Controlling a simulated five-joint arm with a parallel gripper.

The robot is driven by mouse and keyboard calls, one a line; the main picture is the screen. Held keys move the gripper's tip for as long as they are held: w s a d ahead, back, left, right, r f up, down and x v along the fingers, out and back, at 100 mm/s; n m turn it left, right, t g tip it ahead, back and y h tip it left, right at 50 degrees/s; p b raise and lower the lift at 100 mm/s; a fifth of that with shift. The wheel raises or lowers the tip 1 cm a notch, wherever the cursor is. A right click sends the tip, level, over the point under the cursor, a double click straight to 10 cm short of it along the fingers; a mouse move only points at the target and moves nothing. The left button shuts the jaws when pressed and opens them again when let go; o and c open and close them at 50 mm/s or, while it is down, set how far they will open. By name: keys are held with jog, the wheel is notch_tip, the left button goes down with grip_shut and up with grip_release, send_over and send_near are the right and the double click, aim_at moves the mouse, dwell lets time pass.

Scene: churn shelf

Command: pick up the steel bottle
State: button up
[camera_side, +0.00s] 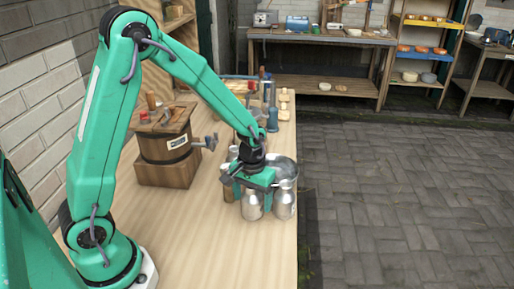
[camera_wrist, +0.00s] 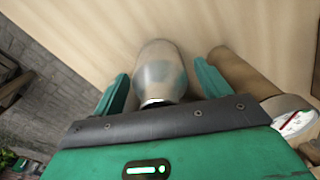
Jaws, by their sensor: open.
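My gripper (camera_side: 254,181) is low over the wooden bench, at a cluster of metal vessels near its right edge. Two steel bottles stand there upright, one at the left (camera_side: 252,206) and one at the right (camera_side: 285,203). In the wrist view one steel bottle (camera_wrist: 161,72) lies between the two open fingers of my gripper (camera_wrist: 161,80), with a gap on each side. Its neck end is partly hidden by the gripper body. I cannot tell which of the two bottles in the side view this is.
A brown cylinder (camera_wrist: 240,72) is close outside the right finger. A steel bowl (camera_side: 283,167) stands behind the bottles. A wooden churn (camera_side: 167,148) with a crank is to the left. Tools (camera_side: 268,104) stand farther back. The bench front is clear.

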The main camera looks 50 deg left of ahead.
jog(key=shift+c, duration=0.3)
jog(key=c, duration=1.2)
jog(key=shift+r, duration=0.25)
jog(key=shift+r, duration=0.55)
jog(key=s+d+r, duration=0.2)
jog(key=d+r, duration=0.1)
jog(key=s+d+r, duration=0.2)
jog(key=d+r, duration=0.1)
jog(key=s+d+r, duration=0.2)
jog(key=d+r, duration=0.1)
jog(key=d, duration=0.1)
jog(key=shift+s+r, duration=0.1)
jog(key=shift+r, duration=0.15)
jog(key=shift+a, duration=0.1)
